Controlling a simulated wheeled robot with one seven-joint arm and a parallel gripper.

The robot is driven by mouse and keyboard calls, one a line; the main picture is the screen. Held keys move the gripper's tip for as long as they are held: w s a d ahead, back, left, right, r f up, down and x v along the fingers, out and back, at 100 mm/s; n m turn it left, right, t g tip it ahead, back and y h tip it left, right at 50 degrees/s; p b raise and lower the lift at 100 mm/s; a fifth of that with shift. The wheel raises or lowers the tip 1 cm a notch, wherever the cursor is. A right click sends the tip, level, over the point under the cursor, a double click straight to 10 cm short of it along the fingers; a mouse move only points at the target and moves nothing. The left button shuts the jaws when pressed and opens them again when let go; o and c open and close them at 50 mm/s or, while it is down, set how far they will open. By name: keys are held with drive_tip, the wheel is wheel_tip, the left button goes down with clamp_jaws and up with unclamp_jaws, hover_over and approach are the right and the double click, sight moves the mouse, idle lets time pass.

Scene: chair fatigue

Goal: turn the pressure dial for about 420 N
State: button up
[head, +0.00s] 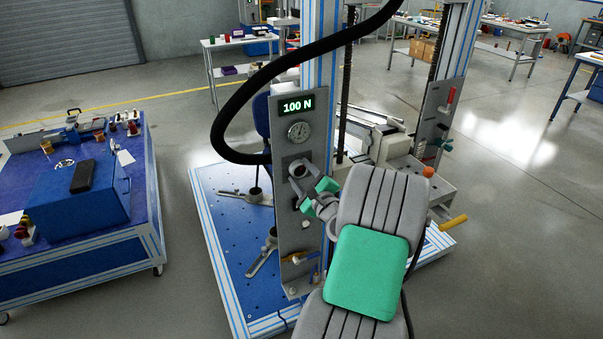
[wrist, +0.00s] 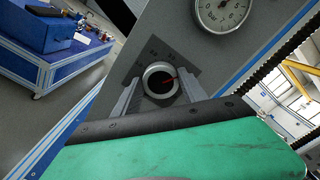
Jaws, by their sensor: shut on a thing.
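The pressure dial (head: 299,168) is a round grey knob on the upright grey panel (head: 309,235). My gripper (head: 303,186) reaches the dial from the front right. In the wrist view the fingers of my gripper (wrist: 160,88) stand on either side of the dial, shut on it. The display (head: 296,106) above reads 100 N. Part of the dial's lower edge is hidden by my gripper.
A round gauge (head: 299,131) sits between the display and the dial. A black hose (head: 236,103) loops in front of the machine's frame. A blue bench (head: 75,185) with a box stands at the left. Grey floor lies open between bench and machine.

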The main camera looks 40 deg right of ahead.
drive_tip(key=o, duration=1.4)
drive_tip(key=b+v, duration=0.2)
drive_tip(key=v, duration=0.5)
drive_tip(key=shift+s+a, duration=0.2)
drive_tip(key=shift+s, duration=0.2)
